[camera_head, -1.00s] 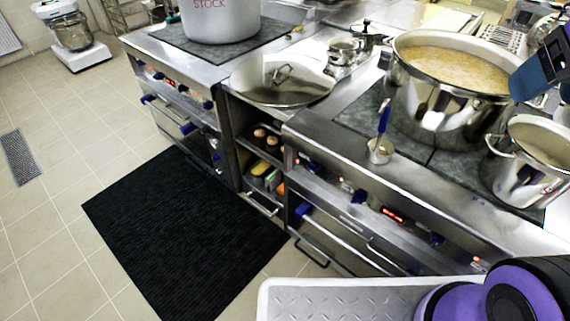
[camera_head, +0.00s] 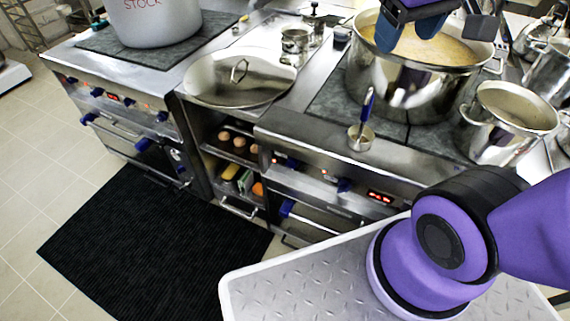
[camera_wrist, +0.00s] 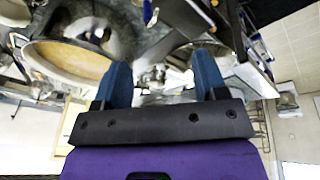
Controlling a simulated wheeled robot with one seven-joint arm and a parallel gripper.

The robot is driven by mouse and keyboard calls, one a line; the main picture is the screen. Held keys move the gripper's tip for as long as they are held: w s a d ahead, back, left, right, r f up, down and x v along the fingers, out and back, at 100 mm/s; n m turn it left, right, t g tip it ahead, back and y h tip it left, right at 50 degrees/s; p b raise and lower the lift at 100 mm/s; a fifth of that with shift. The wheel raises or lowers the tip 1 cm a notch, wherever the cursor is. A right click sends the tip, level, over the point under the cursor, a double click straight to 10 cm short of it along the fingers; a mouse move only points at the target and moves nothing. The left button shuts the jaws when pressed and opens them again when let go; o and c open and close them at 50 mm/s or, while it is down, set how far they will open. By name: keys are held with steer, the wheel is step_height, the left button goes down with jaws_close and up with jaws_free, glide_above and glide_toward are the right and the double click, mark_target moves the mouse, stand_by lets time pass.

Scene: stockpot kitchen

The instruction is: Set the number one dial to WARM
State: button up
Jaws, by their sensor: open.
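Blue dials sit along the front panels of two steel ranges. On the nearer range, one dial (camera_head: 291,163) is toward the left and another dial (camera_head: 344,185) is left of a red display (camera_head: 381,197). Dials (camera_head: 128,102) also line the left range. Their numbers and the WARM marks are too small to read, so I cannot tell which is number one. My gripper (camera_head: 408,30) is open and empty, in front of the big soup pot in the head view, well above and away from the dials. Its two blue fingers (camera_wrist: 160,70) stand apart in the wrist view.
A large lid (camera_head: 238,78) lies on the counter between ranges, above open shelves. A black mat (camera_head: 150,235) covers clear floor in front.

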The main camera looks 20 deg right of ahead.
steer(key=w+a+f+n+g+h, duration=0.1)
steer(key=w+f+n+g+h, duration=0.4)
steer(key=w+f, duration=0.65)
steer(key=n+t+h, duration=0.2)
steer(key=n+h, duration=0.2)
steer(key=h, duration=0.3)
glide_above(290, 167)
steer(key=s+d, duration=0.1)
steer(key=s, duration=0.3)
step_height(290, 167, down, 14)
steer(key=s+a+f+n+t, duration=0.1)
steer(key=a+f+n+t, duration=0.25)
steer(key=f, duration=0.75)
steer(key=s+a+f+n+t, duration=0.15)
steer(key=f+n+t, duration=0.35)
steer(key=f, duration=0.6)
steer(key=a+f+n+t, duration=0.3)
steer(key=f+n+t, duration=0.15)
steer(key=f, duration=0.65)
steer(key=x, duration=1)
steer(key=shift+d, duration=0.1)
steer(key=c, duration=0.9)
